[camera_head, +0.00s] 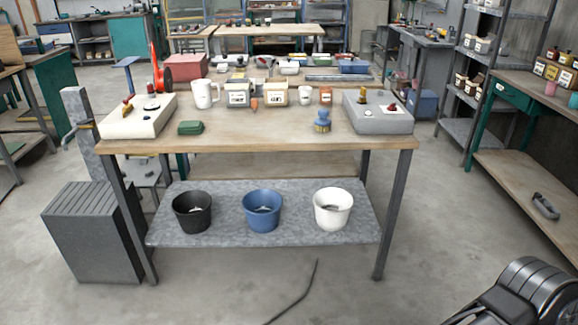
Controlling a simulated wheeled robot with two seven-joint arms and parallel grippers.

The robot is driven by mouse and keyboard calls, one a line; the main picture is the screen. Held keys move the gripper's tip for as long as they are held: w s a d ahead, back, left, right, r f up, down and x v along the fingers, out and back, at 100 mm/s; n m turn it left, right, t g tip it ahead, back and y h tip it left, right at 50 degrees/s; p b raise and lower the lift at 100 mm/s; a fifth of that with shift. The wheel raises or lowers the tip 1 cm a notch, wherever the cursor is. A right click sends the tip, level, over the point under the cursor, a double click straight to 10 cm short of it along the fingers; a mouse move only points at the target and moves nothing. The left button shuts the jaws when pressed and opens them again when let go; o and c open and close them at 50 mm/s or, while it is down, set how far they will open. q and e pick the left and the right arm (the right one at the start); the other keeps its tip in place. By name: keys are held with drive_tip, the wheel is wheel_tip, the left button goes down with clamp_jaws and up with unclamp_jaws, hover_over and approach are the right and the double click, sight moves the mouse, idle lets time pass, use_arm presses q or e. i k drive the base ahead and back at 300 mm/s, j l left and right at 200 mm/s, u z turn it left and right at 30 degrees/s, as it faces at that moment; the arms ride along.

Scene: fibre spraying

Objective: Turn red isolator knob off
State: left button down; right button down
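A cream control box (138,122) stands on the left end of the wooden workbench (260,143). A small red knob (127,103) with yellow by it sits on its top, next to a dark round part (151,106). A grey control box (378,117) stands at the right end of the bench. It carries a small red part on a white base (391,108) and a yellow part (362,98). Both are too small to tell their setting. Neither of my grippers is in view.
A white mug (204,94), labelled tubs (238,95), a green block (191,127) and a blue brush (322,122) stand on the bench. Several buckets (262,210) sit on its lower shelf. A grey ribbed cabinet (92,240) stands at left. A dark cable (301,290) lies on the floor.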

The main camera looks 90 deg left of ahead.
sight(392, 107)
drive_tip(key=u, duration=3.1)
drive_tip(key=i+l, duration=0.15)
drive_tip(key=i, duration=0.8)
drive_tip(key=i+l+z, duration=0.15)
drive_tip(key=i, duration=0.8)
